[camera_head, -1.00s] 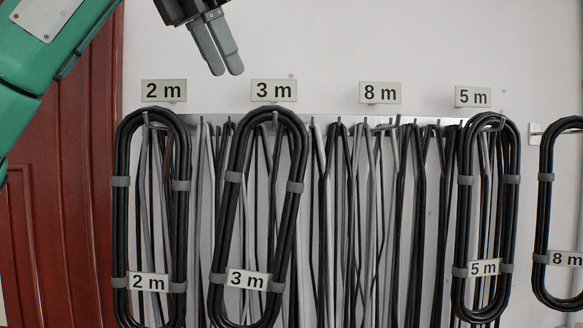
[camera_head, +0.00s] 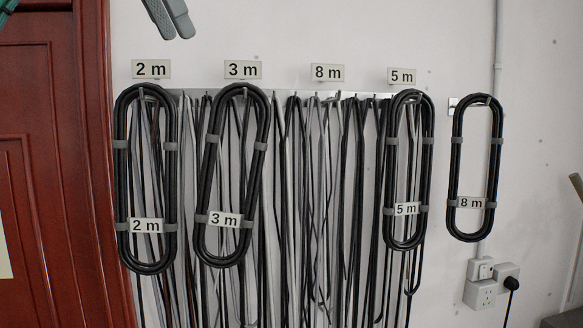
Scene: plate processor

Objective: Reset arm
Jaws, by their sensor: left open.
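My left gripper (camera_head: 168,18) hangs at the top edge, left of centre, with only its grey fingers in view. It is open, with nothing seen between the fingers, and appears above the 2 m sign in the picture. A bit of my green left arm (camera_head: 7,8) shows in the top left corner. Black cable coils hang on the wall: a 2 m coil (camera_head: 120,180), a 3 m coil (camera_head: 208,180), a 5 m coil (camera_head: 387,180) and an 8 m coil (camera_head: 456,165). The gripper is apart from them all. My right gripper is not seen.
A metal rail (camera_head: 270,95) with many loose cables runs under the 2 m, 3 m, 8 m and 5 m signs (camera_head: 402,76). A red-brown door (camera_head: 45,180) stands left. Sockets (camera_head: 481,293) sit low right.

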